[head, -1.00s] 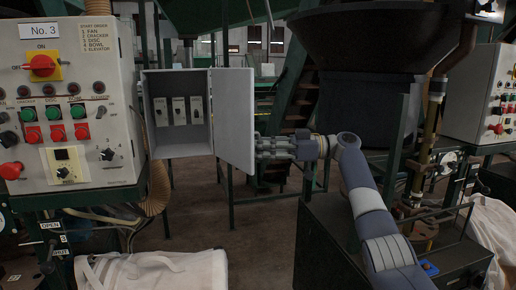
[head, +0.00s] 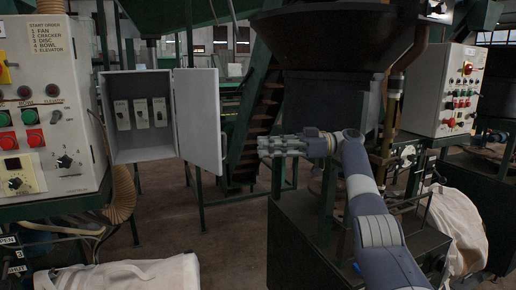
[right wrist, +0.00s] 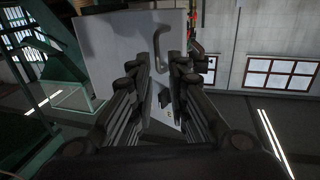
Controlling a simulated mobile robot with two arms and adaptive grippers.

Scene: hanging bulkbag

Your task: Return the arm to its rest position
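My right arm (head: 372,220) reaches up from the bottom right in the head view. Its gripper (head: 262,147) points left, in mid-air to the right of the open door (head: 201,120) of a grey switch box (head: 110,120). A clear gap separates the fingertips from the door's edge. In the right wrist view the gripper (right wrist: 160,72) has its fingers apart with nothing between them. The door (right wrist: 115,55) with its curved handle (right wrist: 175,55) stands beyond the fingers. My left gripper is not in view.
A control panel (head: 45,110) with buttons and knobs stands at the left. A dark hopper (head: 325,60) and a dark metal stand (head: 300,245) are behind and below my right arm. White sacks (head: 125,275) lie low in front. Floor is open below the box.

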